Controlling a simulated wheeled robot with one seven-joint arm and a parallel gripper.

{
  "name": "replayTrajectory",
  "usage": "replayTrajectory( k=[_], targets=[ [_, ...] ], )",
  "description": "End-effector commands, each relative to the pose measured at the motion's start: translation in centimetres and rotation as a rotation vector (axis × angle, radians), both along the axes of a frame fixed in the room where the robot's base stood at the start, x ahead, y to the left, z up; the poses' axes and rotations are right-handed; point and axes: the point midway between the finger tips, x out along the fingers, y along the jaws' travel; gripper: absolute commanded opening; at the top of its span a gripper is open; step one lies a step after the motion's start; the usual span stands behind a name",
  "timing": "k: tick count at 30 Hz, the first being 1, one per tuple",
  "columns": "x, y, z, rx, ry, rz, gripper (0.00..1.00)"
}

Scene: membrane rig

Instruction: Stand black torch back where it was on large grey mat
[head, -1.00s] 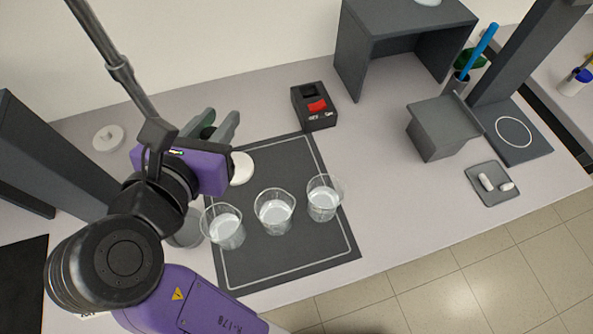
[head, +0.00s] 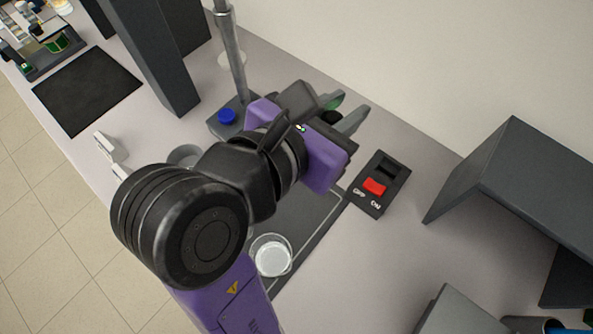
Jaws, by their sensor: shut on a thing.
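My gripper (head: 345,113) is at the upper middle of the head view, above the bench and left of the switch box. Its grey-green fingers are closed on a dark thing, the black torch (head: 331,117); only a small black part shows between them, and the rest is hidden. The large grey mat (head: 318,222), with a pale outline, lies below and behind my arm. Much of the mat is covered by my gripper and arm. A glass beaker (head: 271,258) with pale contents stands on it.
A black switch box (head: 379,184) with a red rocker stands right of the mat. A metal stand rod (head: 233,55) rises from a base with a blue knob (head: 227,116). A grey open shelf (head: 510,180) is at the right. Bare bench lies between the shelf and box.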

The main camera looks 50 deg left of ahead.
Motion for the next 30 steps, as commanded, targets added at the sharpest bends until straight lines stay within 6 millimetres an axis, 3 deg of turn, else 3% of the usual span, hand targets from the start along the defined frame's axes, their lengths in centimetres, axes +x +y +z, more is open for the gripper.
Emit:
replayTrajectory(
  k=[5, 21, 30],
  targets=[
    [0.0, 0.0, -1.9, -0.005, 0.002, 0.001, 0.00],
    [0.0, 0.0, -14.1, -0.003, -0.001, 0.000, 0.00],
    [0.0, 0.0, -16.9, -0.002, 0.000, 0.000, 0.00]
  ],
)
